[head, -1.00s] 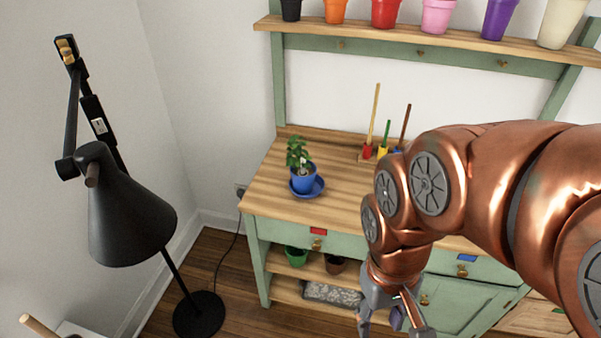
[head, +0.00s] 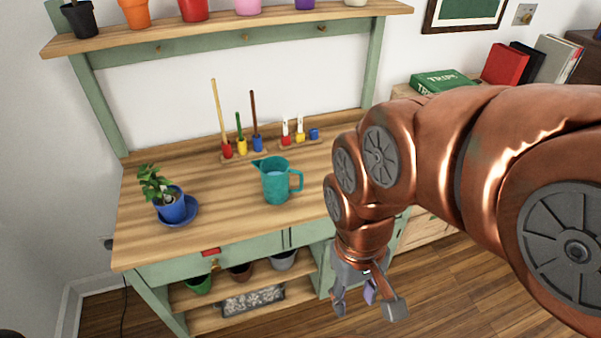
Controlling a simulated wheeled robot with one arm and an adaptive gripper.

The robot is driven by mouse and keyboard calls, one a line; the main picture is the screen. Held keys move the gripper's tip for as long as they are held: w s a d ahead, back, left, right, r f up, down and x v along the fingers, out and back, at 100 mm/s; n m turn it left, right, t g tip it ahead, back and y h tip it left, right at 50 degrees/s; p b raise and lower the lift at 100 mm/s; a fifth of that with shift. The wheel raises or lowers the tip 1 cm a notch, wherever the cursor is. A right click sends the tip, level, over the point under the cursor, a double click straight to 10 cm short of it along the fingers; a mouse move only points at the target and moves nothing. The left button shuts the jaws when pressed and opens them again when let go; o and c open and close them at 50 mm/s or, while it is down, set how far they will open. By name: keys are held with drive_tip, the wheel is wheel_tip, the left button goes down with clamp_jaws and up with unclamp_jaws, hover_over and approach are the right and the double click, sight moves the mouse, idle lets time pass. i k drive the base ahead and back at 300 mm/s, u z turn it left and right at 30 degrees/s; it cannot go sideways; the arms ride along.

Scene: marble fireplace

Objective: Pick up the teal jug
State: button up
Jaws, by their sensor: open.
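The teal jug (head: 275,183) stands upright on the wooden top of the green bench (head: 140,228), near its middle. Its spout points left and its handle is on the right. My gripper (head: 368,312) hangs in front of the bench, lower than its top and to the right of the jug. Its fingers are spread, and it is empty and apart from the jug.
A blue potted plant (head: 171,207) on a saucer stands left of the jug. Coloured tool stands (head: 243,152) are behind it. A shelf of pots (head: 240,24) runs above. Lower shelves hold pots (head: 198,284). The bench top around the jug is clear.

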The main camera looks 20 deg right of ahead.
sight(274, 171)
drive_tip(key=u, duration=2.4)
drive_tip(key=k, duration=0.95)
drive_tip(key=z, duration=0.1)
